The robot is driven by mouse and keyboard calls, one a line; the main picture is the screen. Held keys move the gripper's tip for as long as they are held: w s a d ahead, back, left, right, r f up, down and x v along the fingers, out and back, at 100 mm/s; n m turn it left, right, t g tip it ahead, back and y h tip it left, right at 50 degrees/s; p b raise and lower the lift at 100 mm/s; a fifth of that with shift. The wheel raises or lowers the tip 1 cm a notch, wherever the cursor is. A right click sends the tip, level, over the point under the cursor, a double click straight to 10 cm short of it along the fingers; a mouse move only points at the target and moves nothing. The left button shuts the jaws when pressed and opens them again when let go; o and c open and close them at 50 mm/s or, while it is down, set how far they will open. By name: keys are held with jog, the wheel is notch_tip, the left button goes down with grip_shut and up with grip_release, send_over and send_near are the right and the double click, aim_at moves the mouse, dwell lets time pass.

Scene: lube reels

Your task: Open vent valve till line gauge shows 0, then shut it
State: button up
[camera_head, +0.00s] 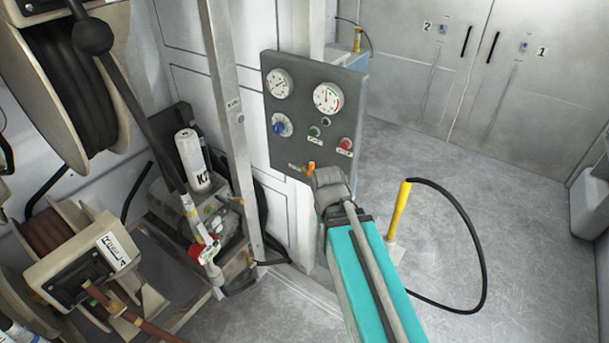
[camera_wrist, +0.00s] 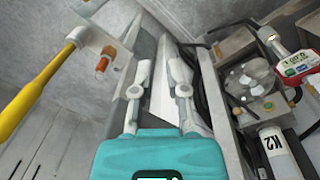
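The dark grey panel (camera_head: 292,137) carries two round white gauges, a left one (camera_head: 279,84) and a right one (camera_head: 327,99). Which is the line gauge, and the exact readings, I cannot tell. A small orange valve handle (camera_head: 311,167) sticks out at the panel's lower edge; its label is unreadable. It also shows in the wrist view (camera_wrist: 102,63), left of my fingers and apart from them. My gripper (camera_wrist: 161,72) is open, with nothing between its two light fingers.
The panel also has a blue knob (camera_head: 280,128), a green button (camera_head: 314,132) and a red button (camera_head: 346,144). A yellow post (camera_head: 399,210) with a black hose stands to the right. A K2 cylinder (camera_head: 192,160) and hose reels crowd the left.

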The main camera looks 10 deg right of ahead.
jog(key=w+f+h+b, duration=0.2)
jog(key=w+b, duration=0.1)
jog(key=w+f+n+t+h+b, duration=0.1)
jog(key=w, duration=0.1)
jog(key=shift+w+d+f+h+b, duration=0.15)
jog(key=shift+w+f+h+b, duration=0.15)
jog(key=shift+f+h, duration=0.1)
grip_shut()
jog(key=n+t+h+b, duration=0.45)
jog(key=h+b, duration=0.35)
jog(key=b, duration=0.2)
send_near(312, 174)
jog(key=s+f, duration=0.3)
jog(key=f, duration=0.3)
jog(key=w+a+r+n+t+h+b, duration=0.1)
jog(key=w+a+r+t+h+b, duration=0.1)
jog(key=a, duration=0.5)
jog(key=shift+w+a+r+t+h+b, duration=0.15)
jog(key=shift+w+r+t+h+b, duration=0.15)
jog(key=shift+r+t+b, duration=0.7)
jog(key=shift+f+t+p, duration=0.25)
jog(key=shift+f+p, duration=0.05)
jog(key=shift+f, duration=0.05)
jog(key=s+d+x, duration=0.1)
jog(key=s+x, duration=0.1)
jog(key=x, duration=1.1)
jog(key=shift+s+d, duration=0.2)
jog(key=shift+d, duration=0.05)
